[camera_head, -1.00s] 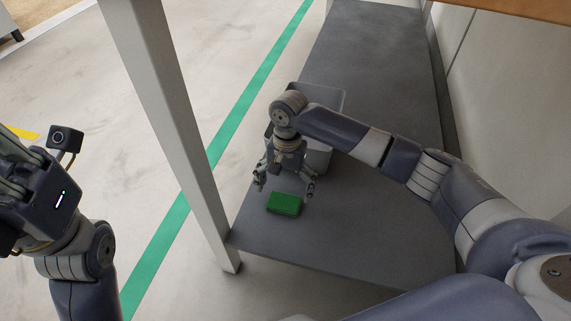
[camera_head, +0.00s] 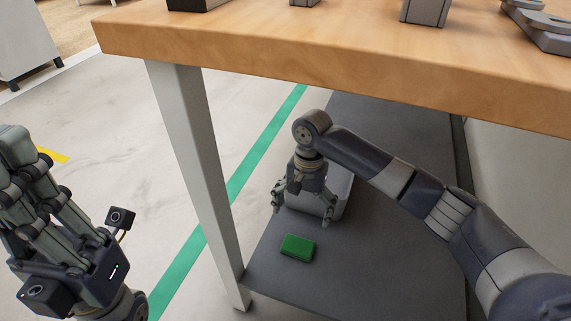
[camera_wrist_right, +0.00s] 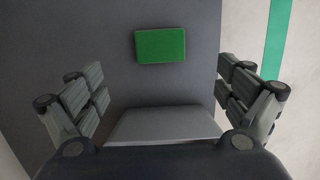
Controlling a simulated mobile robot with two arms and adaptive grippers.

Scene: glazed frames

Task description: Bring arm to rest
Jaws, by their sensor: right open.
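My right gripper (camera_head: 302,214) hangs fingers-down over the dark grey lower shelf (camera_head: 380,265), its fingers spread wide and empty. A green block (camera_head: 297,247) lies on the shelf just in front of the gripper, clear of the fingers. In the right wrist view, the block (camera_wrist_right: 160,45) lies beyond the open fingers (camera_wrist_right: 155,85). My left gripper (camera_head: 30,175) is at the left edge of the head view, fingers pointing up; whether it is open or shut is unclear.
A grey bin (camera_head: 341,190) stands on the shelf behind the right gripper, partly hidden by it. The wooden tabletop (camera_head: 300,50) overhangs the shelf, and a pale table leg (camera_head: 200,150) stands to the left. Open floor with a green line (camera_head: 240,175) lies beyond.

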